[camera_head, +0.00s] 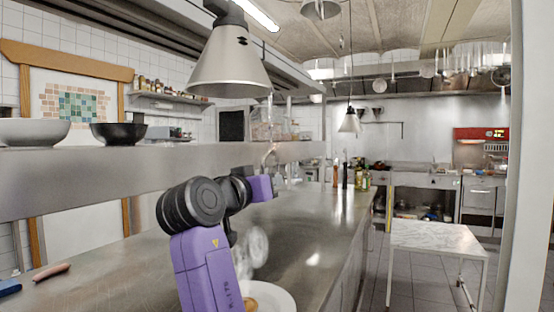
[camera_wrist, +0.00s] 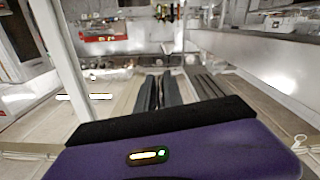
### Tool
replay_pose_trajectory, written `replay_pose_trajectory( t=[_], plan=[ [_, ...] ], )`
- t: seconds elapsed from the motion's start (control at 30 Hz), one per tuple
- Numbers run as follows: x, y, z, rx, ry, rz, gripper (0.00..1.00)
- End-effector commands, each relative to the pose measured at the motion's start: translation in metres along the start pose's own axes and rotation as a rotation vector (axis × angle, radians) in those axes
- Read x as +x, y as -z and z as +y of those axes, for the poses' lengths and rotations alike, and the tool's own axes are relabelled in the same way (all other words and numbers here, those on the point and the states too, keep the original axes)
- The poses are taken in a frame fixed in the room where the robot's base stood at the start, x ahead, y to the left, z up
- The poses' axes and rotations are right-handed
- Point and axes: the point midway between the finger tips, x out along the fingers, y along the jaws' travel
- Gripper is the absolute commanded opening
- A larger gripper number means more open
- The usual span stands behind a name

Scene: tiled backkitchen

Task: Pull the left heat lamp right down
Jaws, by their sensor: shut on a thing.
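The left heat lamp (camera_head: 229,64), a pale metal cone with a dark cap, hangs high above the counter, upper left of centre in the head view. My purple arm rises below it. My gripper end lies beyond the purple wrist, lower than the lamp's rim, and its fingers are hard to make out there. The upside-down wrist view shows my gripper's two dark fingers (camera_wrist: 159,91) close together. What is between them is too small to tell.
A steel shelf (camera_head: 90,180) with a white bowl (camera_head: 35,132) and a black bowl (camera_head: 118,133) runs along the left. The steel counter (camera_head: 320,235) holds a white plate (camera_head: 282,300) and several bottles. A marble-topped table (camera_head: 435,237) stands right, with open floor around it.

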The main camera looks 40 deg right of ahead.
Motion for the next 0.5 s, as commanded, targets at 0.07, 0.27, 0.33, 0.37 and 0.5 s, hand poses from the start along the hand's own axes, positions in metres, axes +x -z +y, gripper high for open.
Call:
replay_pose_trajectory(
  t=[0.07, 0.27, 0.33, 0.37, 0.5],
  plan=[
    [-0.001, -0.022, -0.011, -0.008, 0.008, -0.001, 0.00],
    [0.000, -0.045, -0.020, -0.006, 0.009, 0.001, 0.00],
    [0.001, -0.050, -0.021, -0.007, 0.009, 0.001, 0.00],
    [0.001, -0.051, -0.021, -0.007, 0.009, 0.001, 0.00],
    [0.001, -0.054, -0.022, -0.007, 0.009, 0.000, 0.00]
  ],
)
